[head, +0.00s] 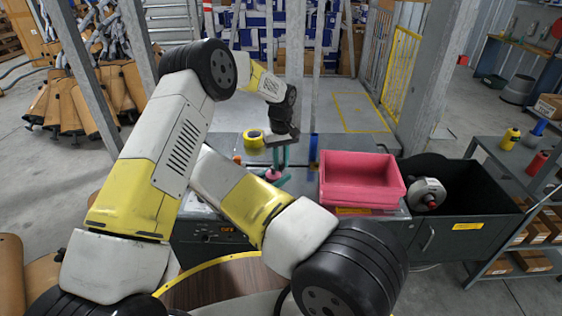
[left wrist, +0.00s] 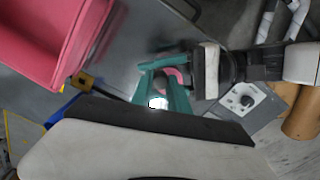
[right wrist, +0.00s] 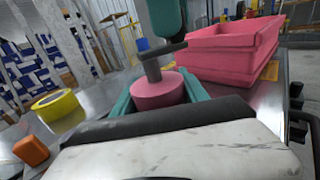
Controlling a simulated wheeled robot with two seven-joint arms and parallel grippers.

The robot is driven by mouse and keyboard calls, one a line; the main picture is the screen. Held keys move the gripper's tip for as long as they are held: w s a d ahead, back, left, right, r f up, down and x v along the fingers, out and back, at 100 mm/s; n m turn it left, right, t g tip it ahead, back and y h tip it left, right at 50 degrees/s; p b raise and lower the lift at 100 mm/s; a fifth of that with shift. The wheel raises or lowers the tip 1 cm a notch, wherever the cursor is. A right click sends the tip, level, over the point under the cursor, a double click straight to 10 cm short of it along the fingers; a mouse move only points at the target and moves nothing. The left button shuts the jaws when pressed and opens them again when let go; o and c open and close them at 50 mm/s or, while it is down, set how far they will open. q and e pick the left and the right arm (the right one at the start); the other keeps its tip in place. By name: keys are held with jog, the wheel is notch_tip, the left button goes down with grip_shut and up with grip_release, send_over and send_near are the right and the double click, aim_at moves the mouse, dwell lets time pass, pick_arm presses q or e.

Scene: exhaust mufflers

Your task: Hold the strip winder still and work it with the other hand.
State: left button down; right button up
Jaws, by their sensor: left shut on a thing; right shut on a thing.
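The strip winder has a round pink body (right wrist: 158,90) with a grey post and a dark crank bar (right wrist: 160,51) on top. In the head view it is small and partly hidden between the grippers (head: 272,174). My right gripper (right wrist: 160,92) has its teal fingers on both sides of the pink body, shut on it. My left gripper (head: 281,157) comes down from above, its teal fingers shut at the crank side; the exact grip point is hidden. In the left wrist view its fingers (left wrist: 163,70) converge in front of the pink body (left wrist: 174,76).
A pink tray (head: 360,185) stands just right of the winder. A yellow roll (head: 253,139) and an orange block (right wrist: 31,150) lie to its left. A black bin (head: 470,200) holding a metal reel (head: 428,193) is farther right. A blue item (head: 313,147) stands behind.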

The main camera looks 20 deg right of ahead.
pick_arm(q)
jog(key=shift+s+a+m, duration=0.15)
jog(key=shift+a+m, duration=0.4)
jog(key=shift+m, duration=1.6)
jog(key=shift+s+a+m, duration=0.1)
jog(key=shift+a+m, duration=0.4)
jog(key=shift+m, duration=1.7)
jog(key=shift+s+a+m, duration=0.15)
jog(key=shift+a+m, duration=0.4)
jog(key=shift+m, duration=1.6)
jog(key=c, duration=1.3)
grip_release()
jog(key=shift+o, duration=0.2)
notch_tip(320, 180, up, 12)
